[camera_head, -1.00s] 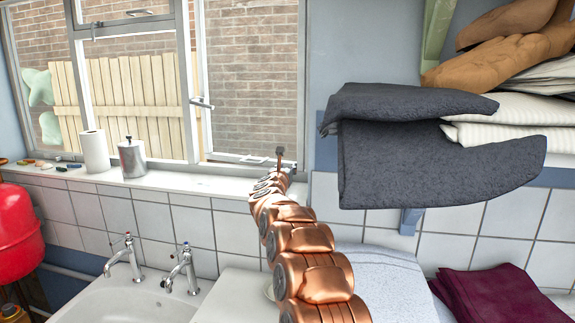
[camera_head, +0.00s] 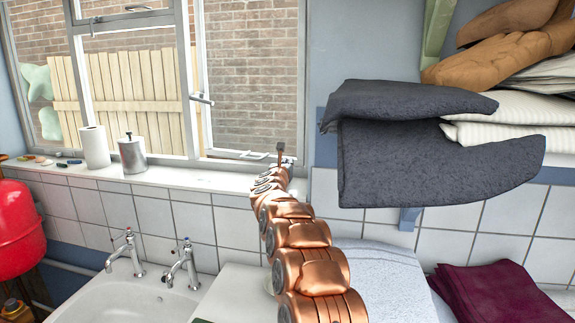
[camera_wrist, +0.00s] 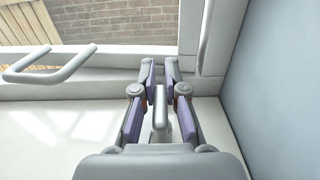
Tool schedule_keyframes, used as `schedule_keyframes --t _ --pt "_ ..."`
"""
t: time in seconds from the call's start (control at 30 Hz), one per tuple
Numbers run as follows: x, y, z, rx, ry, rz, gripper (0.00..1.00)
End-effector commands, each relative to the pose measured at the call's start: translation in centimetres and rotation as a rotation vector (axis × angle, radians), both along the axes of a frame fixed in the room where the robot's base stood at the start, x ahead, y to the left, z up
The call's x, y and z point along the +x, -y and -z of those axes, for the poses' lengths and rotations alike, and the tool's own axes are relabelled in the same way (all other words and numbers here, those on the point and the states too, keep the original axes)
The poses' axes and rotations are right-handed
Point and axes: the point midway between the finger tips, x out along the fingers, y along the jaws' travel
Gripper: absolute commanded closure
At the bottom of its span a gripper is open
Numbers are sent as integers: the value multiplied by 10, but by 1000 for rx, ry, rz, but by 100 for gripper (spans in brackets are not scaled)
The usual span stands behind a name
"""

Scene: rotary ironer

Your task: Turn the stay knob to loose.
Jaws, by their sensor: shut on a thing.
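My gripper (camera_wrist: 161,78) reaches low into the window corner, just above the sill. Its two purple-padded fingers close on either side of a pale grey upright piece (camera_wrist: 160,112), which looks like the stay knob. The fingers hide part of it, and its turned position cannot be told. In the head view my gripper (camera_head: 281,150) is small at the end of my copper arm, and the knob is not clear there. A white looped bar (camera_wrist: 48,66), possibly part of the window stay, stands to the left, apart from the fingers.
The window frame (camera_wrist: 100,88) lies behind the fingers, and a blue-grey wall (camera_wrist: 272,70) is close on the right. Dark folded towels (camera_head: 430,165) hang right of my arm. A metal canister (camera_head: 132,155) and paper roll (camera_head: 95,147) stand left on the sill (camera_head: 200,180).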

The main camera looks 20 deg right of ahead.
Motion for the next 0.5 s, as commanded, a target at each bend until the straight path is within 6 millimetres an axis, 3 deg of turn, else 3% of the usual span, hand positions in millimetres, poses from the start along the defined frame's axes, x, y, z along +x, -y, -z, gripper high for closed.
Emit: schedule_keyframes --t 0.5 --pt "1 -1 3 1 3 -54 100"
